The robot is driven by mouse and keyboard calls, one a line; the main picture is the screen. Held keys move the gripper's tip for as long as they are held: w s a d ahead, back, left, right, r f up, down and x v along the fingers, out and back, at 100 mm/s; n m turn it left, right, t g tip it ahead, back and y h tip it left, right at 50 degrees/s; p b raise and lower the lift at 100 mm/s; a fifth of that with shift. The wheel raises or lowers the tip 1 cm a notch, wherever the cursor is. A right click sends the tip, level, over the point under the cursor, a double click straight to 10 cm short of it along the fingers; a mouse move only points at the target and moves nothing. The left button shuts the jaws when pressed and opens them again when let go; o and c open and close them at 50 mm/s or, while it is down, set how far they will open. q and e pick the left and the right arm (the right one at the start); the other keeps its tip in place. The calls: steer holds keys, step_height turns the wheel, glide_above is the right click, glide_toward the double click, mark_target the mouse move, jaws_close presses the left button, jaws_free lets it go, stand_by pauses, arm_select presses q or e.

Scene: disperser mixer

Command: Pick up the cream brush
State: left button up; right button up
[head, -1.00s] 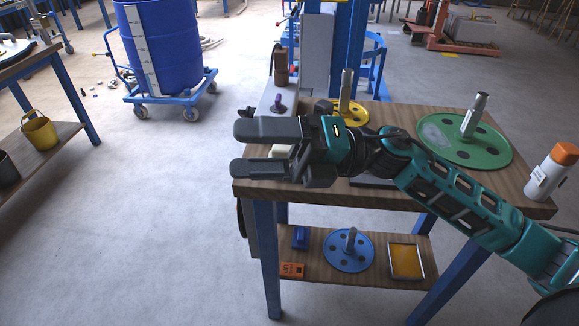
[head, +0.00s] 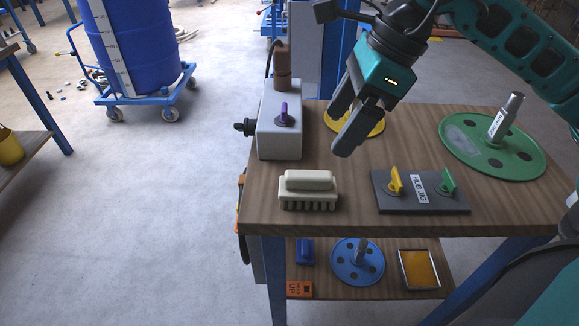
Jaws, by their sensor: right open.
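The cream brush (head: 309,187) lies on the wooden table top near its front left edge, its handle block up and its bristles toward the front. My right gripper (head: 341,132) hangs above the table, behind and to the right of the brush. Its two dark fingers point down and to the left, apart and empty, and do not touch the brush. My left gripper is not in the head view.
A grey box (head: 280,126) with a purple knob stands behind the brush. A dark plate with yellow and green levers (head: 420,192) lies to the right. A green disc (head: 492,145) and a yellow disc (head: 368,124) are farther back. Bare wood surrounds the brush.

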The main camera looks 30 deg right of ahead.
mark_target(310, 174)
steer(key=x, duration=0.7)
steer(key=shift+b, duration=0.4)
steer(key=shift+w+a+f, duration=0.1)
steer(key=shift+a+f, duration=0.05)
steer(key=shift+f, duration=0.35)
steer(key=x, duration=0.4)
steer(key=shift+f, duration=0.45)
steer(key=shift+c, duration=0.4)
steer(key=c, duration=1.1)
steer(key=shift+r, duration=0.2)
